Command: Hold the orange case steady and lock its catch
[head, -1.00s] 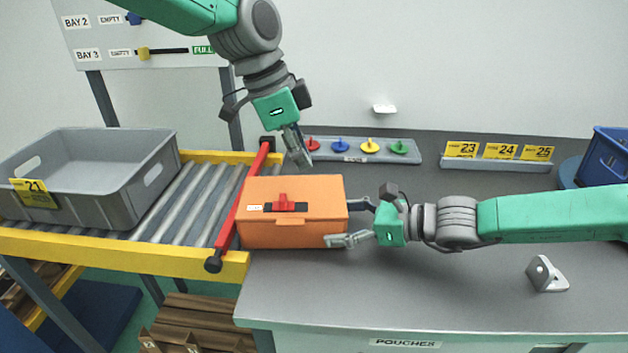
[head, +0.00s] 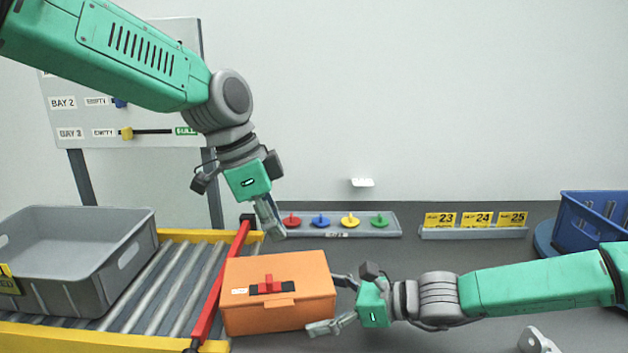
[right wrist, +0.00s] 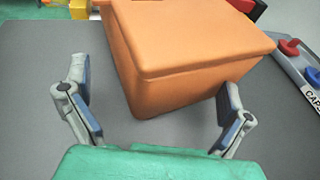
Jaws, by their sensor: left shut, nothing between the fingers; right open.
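The orange case (head: 296,317) sits closed on the grey worktop, against the red bar. Its red catch (head: 268,285) stands up from a black plate on the lid; whether it is locked I cannot tell. My left gripper (head: 270,217) is shut and empty above and behind the lid, apart from the catch. My right gripper (head: 331,303) is open at the case's right end, one finger towards the back and one towards the front. In the right wrist view, a case corner (right wrist: 165,85) reaches between its fingers; the right-hand finger is close against the case, and contact is unclear.
The red bar (head: 222,285) runs along the end of the roller conveyor (head: 165,290), which carries a grey tote (head: 115,265). A strip of coloured knobs (head: 300,230) lies behind the case. A metal bracket (head: 538,340) stands front right.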

